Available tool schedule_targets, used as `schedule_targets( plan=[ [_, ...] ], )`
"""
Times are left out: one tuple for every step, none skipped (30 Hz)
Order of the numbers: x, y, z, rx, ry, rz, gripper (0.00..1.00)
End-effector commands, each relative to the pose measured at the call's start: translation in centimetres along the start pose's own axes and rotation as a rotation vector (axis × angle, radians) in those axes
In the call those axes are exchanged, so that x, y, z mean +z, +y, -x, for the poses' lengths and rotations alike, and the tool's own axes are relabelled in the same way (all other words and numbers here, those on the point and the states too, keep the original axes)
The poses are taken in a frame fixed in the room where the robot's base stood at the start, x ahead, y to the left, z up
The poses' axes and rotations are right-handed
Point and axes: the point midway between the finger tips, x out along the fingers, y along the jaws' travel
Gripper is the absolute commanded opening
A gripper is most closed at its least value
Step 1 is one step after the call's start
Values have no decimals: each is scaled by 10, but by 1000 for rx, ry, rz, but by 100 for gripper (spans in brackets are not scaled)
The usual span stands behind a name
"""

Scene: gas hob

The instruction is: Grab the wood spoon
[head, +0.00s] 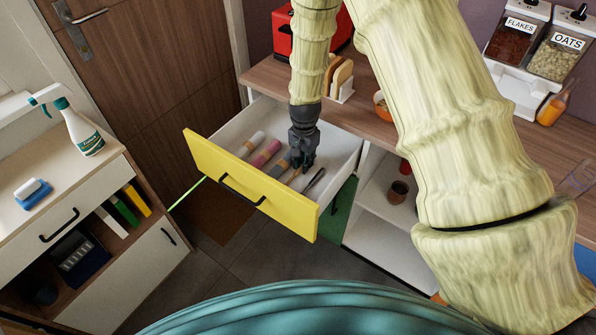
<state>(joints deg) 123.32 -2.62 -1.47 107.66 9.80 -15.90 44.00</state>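A thin brown piece (293,178), which looks like part of the wood spoon, lies just below and left of the fingertips. The rest of it is hidden by my gripper. The fingers are small and dark, so I cannot tell whether they are open or shut on it.
A pink-handled utensil (267,153) lies left of my gripper, and a black utensil (314,181) lies close on its right. The drawer's right wall is near. The wooden counter (372,128) stands behind, with a toast rack (341,82). Open shelves are at right.

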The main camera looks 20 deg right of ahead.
Motion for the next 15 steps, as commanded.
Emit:
schedule_targets(
  plan=[
    [0, 0, 0, 0, 0, 0, 19],
    [0, 0, 0, -1, 0, 0, 19],
    [0, 0, 0, -1, 0, 0, 19],
    [0, 0, 0, -1, 0, 0, 19],
    [0, 0, 0, -1, 0, 0, 19],
    [0, 0, 0, 0, 0, 0, 19],
    [0, 0, 0, -1, 0, 0, 15],
    [0, 0, 0, 0, 0, 0, 10],
    [0, 0, 0, -1, 0, 0, 2],
    [0, 0, 0, 0, 0, 0, 1],
    [0, 0, 0, -1, 0, 0, 1],
    [0, 0, 0, -1, 0, 0, 0],
    [0, 0, 0, -1, 0, 0, 0],
    [0, 0, 0, -1, 0, 0, 0],
    [0, 0, 0, 0, 0, 0, 0]
  ],
)
